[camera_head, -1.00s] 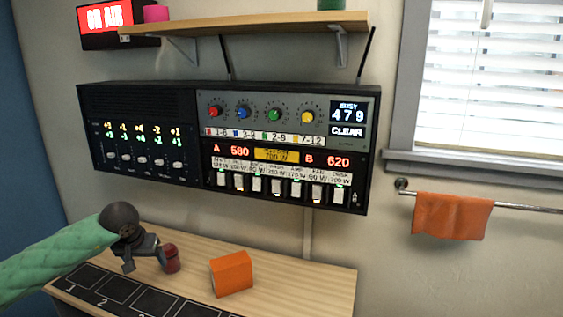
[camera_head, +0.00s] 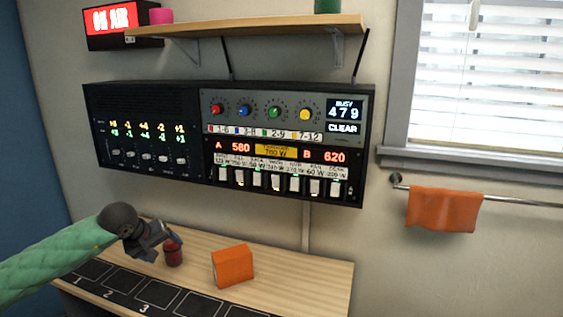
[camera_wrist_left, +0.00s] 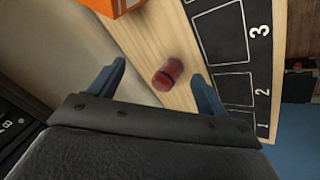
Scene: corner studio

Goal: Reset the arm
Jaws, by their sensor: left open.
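My left arm, in a green quilted sleeve, comes in from the left of the head view. Its gripper (camera_head: 163,245) is open and empty above the wooden desk (camera_head: 305,277), close to a small red cylinder (camera_head: 173,257). In the left wrist view the two blue-grey fingers of the left gripper (camera_wrist_left: 158,71) stand wide apart. The red cylinder (camera_wrist_left: 167,76) shows between them, apart from both, on the desk top beyond. My right gripper is not in view.
An orange block (camera_head: 232,266) stands on the desk right of the cylinder. A black strip with numbered squares (camera_head: 162,299) runs along the front. A black equipment rack (camera_head: 150,95) hangs on the wall above, under a shelf (camera_head: 250,27). An orange towel (camera_head: 443,210) hangs at right.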

